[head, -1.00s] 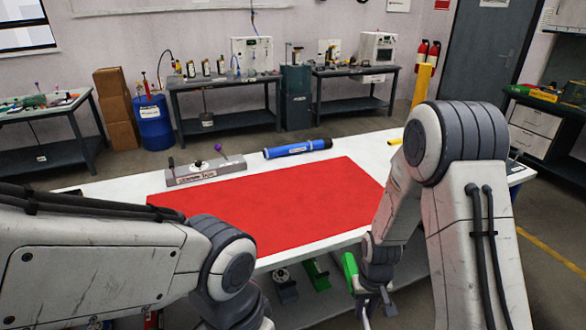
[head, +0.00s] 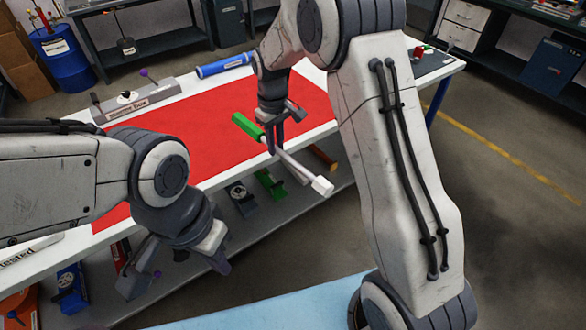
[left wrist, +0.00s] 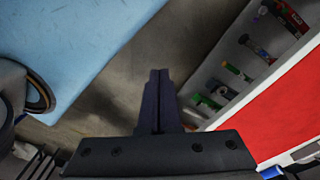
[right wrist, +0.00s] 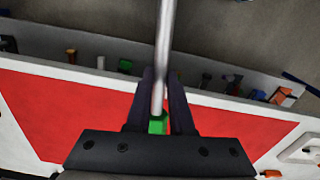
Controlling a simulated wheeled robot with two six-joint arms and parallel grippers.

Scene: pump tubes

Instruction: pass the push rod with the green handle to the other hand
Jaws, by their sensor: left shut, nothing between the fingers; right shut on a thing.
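The push rod has a green handle (head: 247,125), a pale grey shaft and a white block end (head: 322,186). My right gripper (head: 275,143) is shut on the rod beside the handle. It holds the rod tilted, over the front edge of the red mat. In the right wrist view the shaft (right wrist: 166,45) runs up between the fingers, with a bit of green below. My left gripper (head: 222,264) is shut and empty, lower and to the left of the rod, apart from it. Its closed fingers also show in the left wrist view (left wrist: 158,85).
The white table (head: 185,93) carries the red mat (head: 185,140), a grey holder (head: 135,103) and a blue tube (head: 224,65) at the back. A shelf (head: 290,208) below the front edge holds several parts. A light blue surface (head: 285,305) lies nearest me.

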